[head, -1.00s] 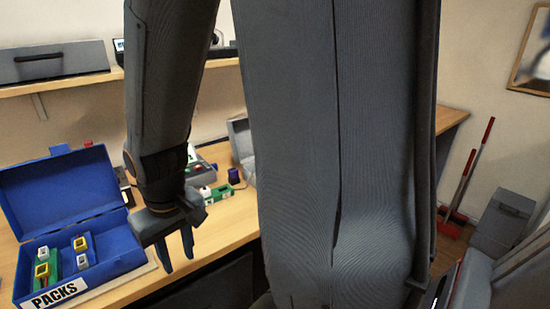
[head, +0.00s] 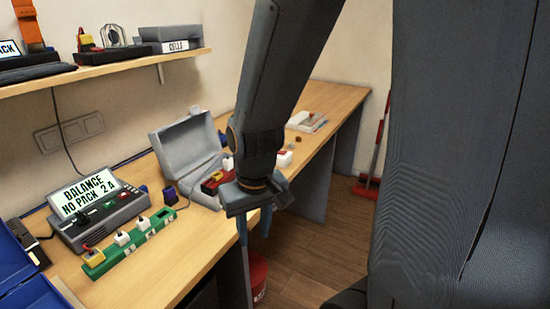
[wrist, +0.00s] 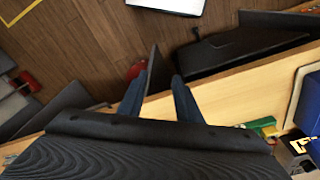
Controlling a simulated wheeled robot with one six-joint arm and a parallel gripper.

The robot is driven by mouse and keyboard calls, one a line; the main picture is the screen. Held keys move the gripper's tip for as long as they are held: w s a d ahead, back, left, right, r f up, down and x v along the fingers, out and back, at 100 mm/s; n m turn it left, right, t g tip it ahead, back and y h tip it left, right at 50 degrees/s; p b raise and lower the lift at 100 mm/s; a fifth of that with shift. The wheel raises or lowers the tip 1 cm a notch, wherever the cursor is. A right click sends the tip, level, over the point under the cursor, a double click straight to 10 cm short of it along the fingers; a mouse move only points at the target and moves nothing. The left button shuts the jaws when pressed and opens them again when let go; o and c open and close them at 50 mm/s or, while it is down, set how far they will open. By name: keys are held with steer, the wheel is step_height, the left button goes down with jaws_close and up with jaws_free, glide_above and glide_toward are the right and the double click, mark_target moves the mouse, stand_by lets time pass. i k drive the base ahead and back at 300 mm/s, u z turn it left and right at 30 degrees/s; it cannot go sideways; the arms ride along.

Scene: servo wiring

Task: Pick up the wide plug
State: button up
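My gripper (head: 254,228) hangs in front of the bench's front edge, fingers down. In the wrist view my gripper (wrist: 159,80) has its fingers apart, with nothing between them. A green strip (head: 128,249) lies on the bench, left of my gripper and apart from it. It carries a yellow plug (head: 93,256) with a red top at its near end and two white plugs (head: 122,239) further along. I cannot tell which plug is the wide one.
A grey charger (head: 100,215) reading "BALANCE NO PACK 2.A" stands behind the strip. An open grey case (head: 188,150) and a small blue item (head: 170,195) are near it. A blue box (head: 35,295) is cut off at the left edge. A red bucket (head: 257,275) stands on the floor.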

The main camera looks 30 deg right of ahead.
mark_target(228, 163)
steer(key=z, duration=0.55)
steer(key=k, duration=1)
steer(key=z, duration=0.9)
steer(key=i, duration=1.45)
steer(key=u, duration=1.3)
steer(key=i, duration=0.9)
steer(key=u, duration=0.8)
